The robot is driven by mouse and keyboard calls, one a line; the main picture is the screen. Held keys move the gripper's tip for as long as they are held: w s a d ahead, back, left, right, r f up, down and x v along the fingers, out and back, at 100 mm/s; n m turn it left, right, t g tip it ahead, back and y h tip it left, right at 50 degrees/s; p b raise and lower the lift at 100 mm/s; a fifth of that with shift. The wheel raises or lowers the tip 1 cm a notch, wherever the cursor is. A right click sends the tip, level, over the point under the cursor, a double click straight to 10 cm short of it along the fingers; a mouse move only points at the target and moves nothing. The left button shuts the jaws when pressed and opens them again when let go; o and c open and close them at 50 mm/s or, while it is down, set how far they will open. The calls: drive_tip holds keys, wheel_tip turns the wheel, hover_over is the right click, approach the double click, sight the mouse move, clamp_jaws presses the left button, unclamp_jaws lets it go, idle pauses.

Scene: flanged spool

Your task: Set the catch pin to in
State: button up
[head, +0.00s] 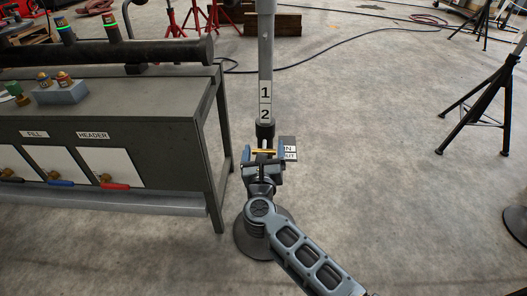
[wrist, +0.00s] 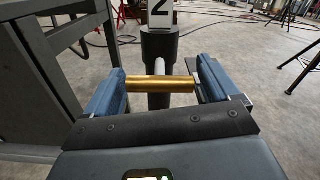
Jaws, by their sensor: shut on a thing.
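The catch pin (wrist: 160,84) is a brass-coloured cylinder lying crosswise in front of a grey post. It also shows as a small yellow bar in the head view (head: 264,152). My gripper (wrist: 162,86) has its blue fingers at both ends of the pin and is shut on it. A black collar (wrist: 159,45) on the post is just above the pin. A plate (head: 289,148) with a white label reading IN, and a partly hidden lower label, is right of my gripper. Which label the pin stands at cannot be told.
The post (head: 266,60) carries labels 1 and 2 and stands on a round dark base (head: 246,240). A grey bench (head: 150,112) with valves and a pipe is close on the left. A black tripod (head: 487,100) stands at the right. The floor between is clear.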

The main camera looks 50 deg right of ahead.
sight(263, 150)
drive_tip(key=shift+w+a, duration=0.1)
drive_tip(key=shift+a, duration=0.05)
drive_tip(key=c, duration=0.6)
drive_tip(key=shift+x, duration=1.65)
drive_tip(key=shift+w+r, duration=0.1)
drive_tip(key=o, duration=1.3)
drive_tip(key=shift+c, duration=0.2)
drive_tip(key=v, duration=0.7)
drive_tip(key=shift+s+a, duration=0.25)
